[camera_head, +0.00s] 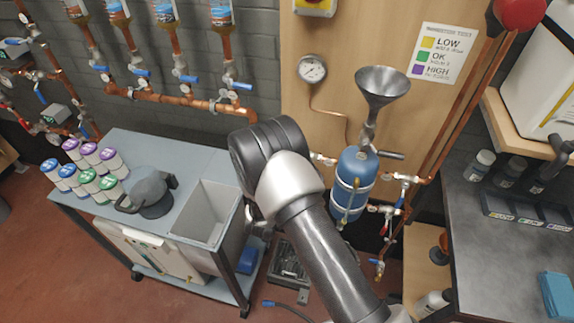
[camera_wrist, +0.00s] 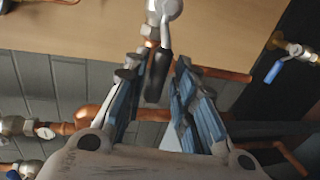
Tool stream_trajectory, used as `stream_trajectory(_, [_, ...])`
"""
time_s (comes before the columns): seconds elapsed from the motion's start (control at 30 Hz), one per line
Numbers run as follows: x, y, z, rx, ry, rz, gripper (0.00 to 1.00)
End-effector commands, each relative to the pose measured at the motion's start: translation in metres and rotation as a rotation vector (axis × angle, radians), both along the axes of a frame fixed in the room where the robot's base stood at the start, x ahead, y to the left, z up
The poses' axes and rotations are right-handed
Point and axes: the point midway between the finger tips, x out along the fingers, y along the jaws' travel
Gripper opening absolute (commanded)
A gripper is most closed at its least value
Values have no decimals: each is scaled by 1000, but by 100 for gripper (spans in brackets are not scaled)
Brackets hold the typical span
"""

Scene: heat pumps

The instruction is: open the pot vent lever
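The blue pot (camera_head: 353,183) stands upright against the wooden panel, with a metal funnel (camera_head: 382,90) above it. A black lever (camera_head: 390,154) sticks out roughly level to the right from the fitting between them. In the wrist view, a black lever (camera_wrist: 158,72) hangs from a silver valve fitting (camera_wrist: 165,10); it looks like the same lever, but I cannot be sure. My gripper (camera_wrist: 153,85) is open, its blue-padded fingers on either side of this lever with gaps showing. Its depth between the fingers is unclear. In the head view my arm hides the gripper.
A pressure gauge (camera_head: 312,69) is on the panel left of the funnel. Valves and copper pipes surround the pot; a blue-handled valve (camera_wrist: 280,65) shows at right in the wrist view. A cart (camera_head: 128,150) with bottles stands left, a dark bench (camera_head: 500,235) right.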

Motion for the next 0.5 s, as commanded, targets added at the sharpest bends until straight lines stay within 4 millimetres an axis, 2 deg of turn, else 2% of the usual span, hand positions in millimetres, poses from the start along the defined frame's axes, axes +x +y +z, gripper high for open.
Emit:
stream_trajectory(0.37, [1, 0, 2, 3, -6, -1, 34])
stream_trajectory(0.5, [-8, 4, 5, 3, -6, 0, 34])
